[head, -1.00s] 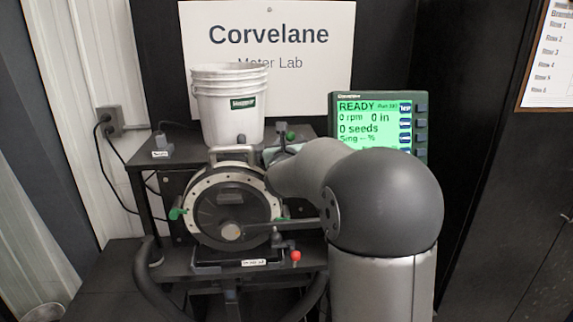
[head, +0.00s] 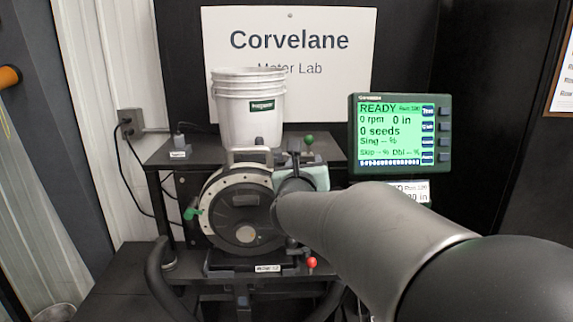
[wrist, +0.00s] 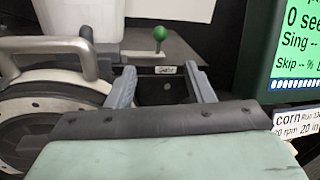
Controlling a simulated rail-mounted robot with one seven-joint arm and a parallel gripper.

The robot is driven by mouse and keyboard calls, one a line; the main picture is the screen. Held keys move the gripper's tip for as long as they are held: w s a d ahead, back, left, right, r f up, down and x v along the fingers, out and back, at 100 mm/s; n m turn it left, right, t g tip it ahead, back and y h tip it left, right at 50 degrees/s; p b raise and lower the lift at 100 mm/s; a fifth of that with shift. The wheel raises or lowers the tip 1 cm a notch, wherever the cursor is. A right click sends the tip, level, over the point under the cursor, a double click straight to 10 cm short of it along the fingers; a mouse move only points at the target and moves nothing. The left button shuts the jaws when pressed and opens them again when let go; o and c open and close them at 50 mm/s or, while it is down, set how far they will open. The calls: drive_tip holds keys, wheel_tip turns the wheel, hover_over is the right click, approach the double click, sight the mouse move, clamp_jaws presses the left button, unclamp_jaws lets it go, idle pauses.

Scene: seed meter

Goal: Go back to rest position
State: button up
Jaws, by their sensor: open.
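My gripper (wrist: 163,76) is open, with its two grey fingers apart and nothing between them in the wrist view. In the head view my arm reaches in from the lower right and ends at the right side of the round seed meter (head: 218,228). The meter is a dark disc with a pale ring, and its right edge is hidden behind my arm. In the wrist view the fingers point toward a dark stand with a green ball knob (wrist: 159,33) beyond them. I cannot tell whether the gripper touches anything.
A white bucket (head: 248,115) stands on the black stand (head: 180,157) behind the meter. A monitor (head: 397,130) showing READY is to the right, above my arm. A red ball knob (head: 312,263) is low beside the meter. A cable runs down on the left.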

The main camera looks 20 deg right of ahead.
drive_tip(key=a+f+n+y, duration=0.1)
drive_tip(key=a+n, duration=0.1)
drive_tip(key=n, duration=0.1)
drive_tip(key=s+a+f+n+y, duration=0.1)
drive_tip(key=a+f+n+y, duration=0.1)
drive_tip(key=n, duration=0.1)
drive_tip(key=a+f+n+g+y, duration=0.1)
drive_tip(key=f+n, duration=0.1)
drive_tip(key=n, duration=0.1)
drive_tip(key=shift+s+a+f+y, duration=0.2)
drive_tip(key=shift+a+y, duration=0.2)
drive_tip(key=s+a+f+n+g+y, duration=0.4)
drive_tip(key=s+a+f+n+g, duration=0.25)
drive_tip(key=s+f+n, duration=0.6)
drive_tip(key=s+f+n+g, duration=0.3)
drive_tip(key=s+n+g, duration=0.1)
drive_tip(key=s+n, duration=0.4)
drive_tip(key=s+f+n+g, duration=0.4)
drive_tip(key=s+n, duration=0.4)
drive_tip(key=n, duration=0.2)
drive_tip(key=shift+s+a, duration=0.35)
drive_tip(key=shift+f, duration=0.1)
